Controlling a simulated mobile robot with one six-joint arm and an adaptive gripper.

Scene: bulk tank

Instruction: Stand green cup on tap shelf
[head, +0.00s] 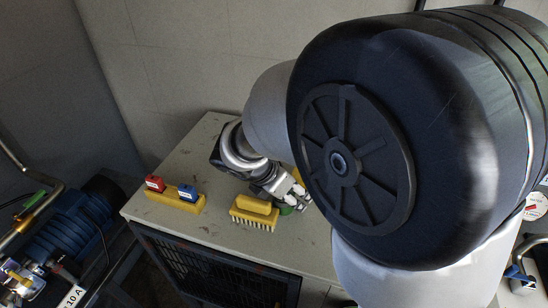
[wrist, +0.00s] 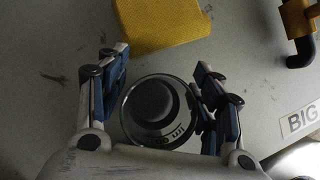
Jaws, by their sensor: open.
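The green cup (head: 285,210) stands on the grey cabinet top, mostly hidden behind my arm and the brush in the head view. In the wrist view the cup (wrist: 155,108) is seen from above as a round rim with a dark inside and some lettering. My gripper (head: 292,199) is at the cup. In the wrist view my gripper (wrist: 160,95) is open, with one blue-padded finger on each side of the cup. A small gap shows at the left finger; at the right I cannot tell whether it touches. I cannot make out the tap shelf.
A yellow brush (head: 254,211) lies close left of the cup. A yellow block (head: 175,201) with red and blue pieces stands farther left on the cabinet top (head: 210,150). A blue motor (head: 75,225) and pipes are at far left. A yellow-and-dark object (wrist: 298,30) lies at upper right.

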